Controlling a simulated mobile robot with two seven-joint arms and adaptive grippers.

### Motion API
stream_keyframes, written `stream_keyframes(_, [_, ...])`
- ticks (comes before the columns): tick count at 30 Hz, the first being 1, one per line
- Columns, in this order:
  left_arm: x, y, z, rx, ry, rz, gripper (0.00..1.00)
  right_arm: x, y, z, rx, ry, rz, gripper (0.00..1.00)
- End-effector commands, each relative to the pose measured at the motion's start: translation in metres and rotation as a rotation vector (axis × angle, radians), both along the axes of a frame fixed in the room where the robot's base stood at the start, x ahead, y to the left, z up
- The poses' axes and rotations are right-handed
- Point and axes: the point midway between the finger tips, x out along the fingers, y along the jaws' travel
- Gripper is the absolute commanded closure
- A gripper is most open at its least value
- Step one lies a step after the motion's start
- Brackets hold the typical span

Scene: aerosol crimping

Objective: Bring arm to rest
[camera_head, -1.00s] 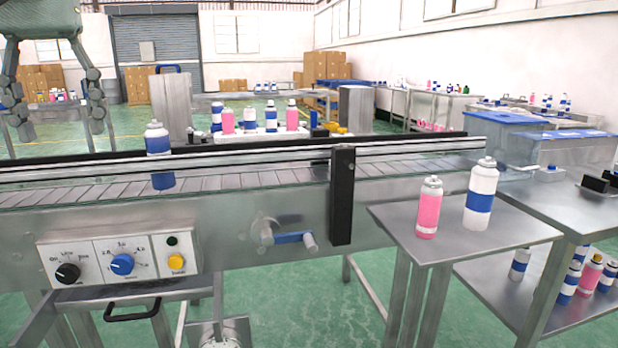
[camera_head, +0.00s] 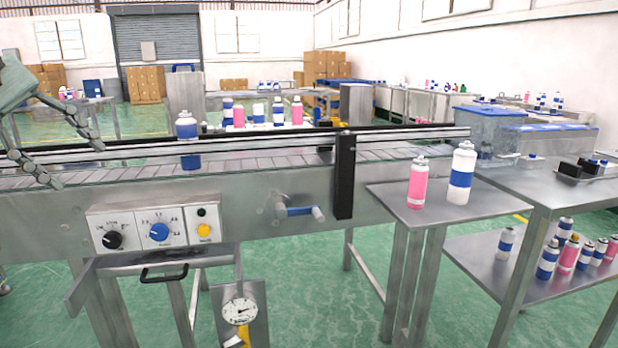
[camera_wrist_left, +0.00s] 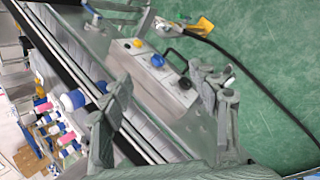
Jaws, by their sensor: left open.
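My left gripper (camera_head: 78,160) comes in at the left edge of the head view, fingers spread apart and empty, in front of the left part of the conveyor. In the left wrist view its two fingers (camera_wrist_left: 165,115) are wide apart, with the conveyor and the control panel between and beyond them. A white and blue aerosol can (camera_head: 187,139) stands upright on the conveyor (camera_head: 270,171), to the right of the gripper and apart from it. My right gripper is in neither view.
A control panel (camera_head: 155,228) with knobs is on the conveyor's front. A steel side table (camera_head: 390,200) holds a pink can (camera_head: 417,184) and a white-blue can (camera_head: 461,174). A pressure gauge (camera_head: 239,310) stands below the conveyor. Blue-lidded bins (camera_head: 490,130) stand at right.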

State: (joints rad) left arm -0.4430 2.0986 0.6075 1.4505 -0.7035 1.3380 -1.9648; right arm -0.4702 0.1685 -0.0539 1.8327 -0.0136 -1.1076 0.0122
Motion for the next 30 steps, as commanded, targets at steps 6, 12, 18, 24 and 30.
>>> stream_keyframes(6, [0.035,0.059,-0.065,-0.590,0.001,0.570,0.39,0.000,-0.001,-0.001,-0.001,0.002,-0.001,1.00])
stream_keyframes(12, [0.046,0.140,-0.161,-1.291,0.132,1.223,0.39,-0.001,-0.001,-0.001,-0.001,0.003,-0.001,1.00])
stream_keyframes(18, [0.011,0.194,-0.297,-1.935,0.342,1.812,0.39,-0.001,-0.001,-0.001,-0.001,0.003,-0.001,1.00])
stream_keyframes(24, [-0.051,0.184,-0.435,2.069,-0.461,-1.954,0.39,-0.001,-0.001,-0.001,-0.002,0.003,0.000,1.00])
stream_keyframes(30, [-0.124,0.117,-0.550,1.585,-0.396,-1.559,0.39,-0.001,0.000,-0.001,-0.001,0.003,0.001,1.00])
